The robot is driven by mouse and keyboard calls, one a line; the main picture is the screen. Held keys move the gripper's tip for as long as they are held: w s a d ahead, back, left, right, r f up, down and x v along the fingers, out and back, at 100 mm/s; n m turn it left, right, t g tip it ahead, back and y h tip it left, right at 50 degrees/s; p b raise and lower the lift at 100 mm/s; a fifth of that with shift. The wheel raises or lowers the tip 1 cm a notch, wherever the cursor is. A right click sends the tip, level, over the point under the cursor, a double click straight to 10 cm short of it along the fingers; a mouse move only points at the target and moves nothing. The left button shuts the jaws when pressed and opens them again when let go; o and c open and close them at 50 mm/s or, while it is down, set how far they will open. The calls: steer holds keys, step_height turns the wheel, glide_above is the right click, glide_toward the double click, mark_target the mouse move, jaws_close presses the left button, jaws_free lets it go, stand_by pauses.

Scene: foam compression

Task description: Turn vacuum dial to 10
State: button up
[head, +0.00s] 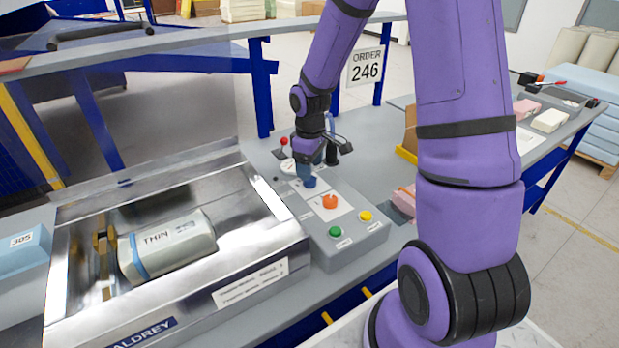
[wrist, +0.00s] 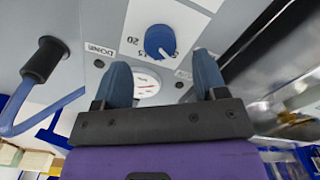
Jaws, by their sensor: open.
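The control panel (head: 345,225) sits to the right of the metal chamber. A round blue dial (wrist: 160,41) is on the panel, with a white pointer mark; 20 and 15 are legible beside it in the wrist view. The blue dial also shows in the head view (head: 310,182), just below my gripper (head: 304,170). My gripper (wrist: 162,60) is open and empty. Its two blue fingers stand apart, with the dial beyond the gap and not between them. A white gauge (wrist: 147,86) with a red needle shows between the fingers, partly hidden. Contact with the panel cannot be told.
The panel also has an orange-red knob (head: 329,202), a green button (head: 335,232) and a yellow button (head: 365,216). A black post with a blue lever (wrist: 45,60) stands near the gripper. The open chamber (head: 255,235) holds a foam block labelled THIN (head: 170,245).

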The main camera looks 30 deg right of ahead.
steer(key=shift+f, duration=2.3)
steer(key=c, duration=0.9)
steer(key=shift+c, duration=0.2)
steer(key=shift+m, duration=0.4)
steer(key=m, duration=0.2)
steer(key=shift+m, duration=0.4)
steer(key=m, duration=0.4)
